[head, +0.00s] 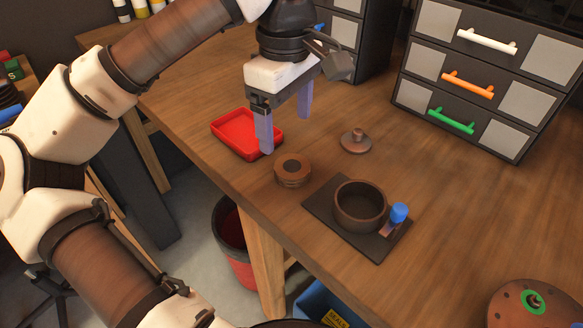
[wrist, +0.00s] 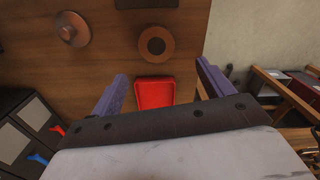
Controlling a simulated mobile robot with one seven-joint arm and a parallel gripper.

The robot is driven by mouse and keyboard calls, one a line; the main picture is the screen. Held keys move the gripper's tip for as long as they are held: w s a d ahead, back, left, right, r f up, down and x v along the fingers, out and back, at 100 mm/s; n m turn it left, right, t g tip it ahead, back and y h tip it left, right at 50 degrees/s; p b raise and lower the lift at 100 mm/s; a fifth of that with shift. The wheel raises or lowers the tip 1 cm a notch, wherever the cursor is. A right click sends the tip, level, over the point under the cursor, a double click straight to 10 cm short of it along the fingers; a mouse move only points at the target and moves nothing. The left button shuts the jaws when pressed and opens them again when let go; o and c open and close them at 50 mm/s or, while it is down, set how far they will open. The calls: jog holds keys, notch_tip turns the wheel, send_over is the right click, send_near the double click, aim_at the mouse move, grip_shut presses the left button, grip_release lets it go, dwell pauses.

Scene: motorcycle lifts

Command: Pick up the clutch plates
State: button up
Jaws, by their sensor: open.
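The clutch plates look like a short brown stack of rings (head: 292,181) with a dark centre hole, lying on the wooden table. In the wrist view the stack (wrist: 145,42) shows from above, beyond the fingertips. My gripper (head: 285,132) is open and empty, above the table and a little behind the stack in the head view. In the wrist view its two purple fingers (wrist: 162,73) stand apart, with the red tray between them and the stack ahead of them. The fingers do not touch the stack.
A red tray (head: 228,122) lies left of the stack. A flanged disc (head: 356,147) with a knob lies to its right. A round basket (head: 350,219) and a blue-topped piece (head: 398,212) sit on a dark mat (head: 322,208). Drawers (head: 455,75) stand behind. The table edge is near.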

aim_at(292, 166)
notch_tip(292, 166, down, 3)
jog(key=shift+f, duration=0.15)
jog(key=shift+d+f+p, duration=0.25)
jog(key=shift+f+p, duration=0.1)
jog(key=shift+f, duration=1)
jog(key=shift+d+f+p, duration=0.2)
jog(key=shift+f+p, duration=0.15)
jog(key=shift+f, duration=1)
jog(key=shift+c, duration=0.4)
jog(key=c, duration=1.2)
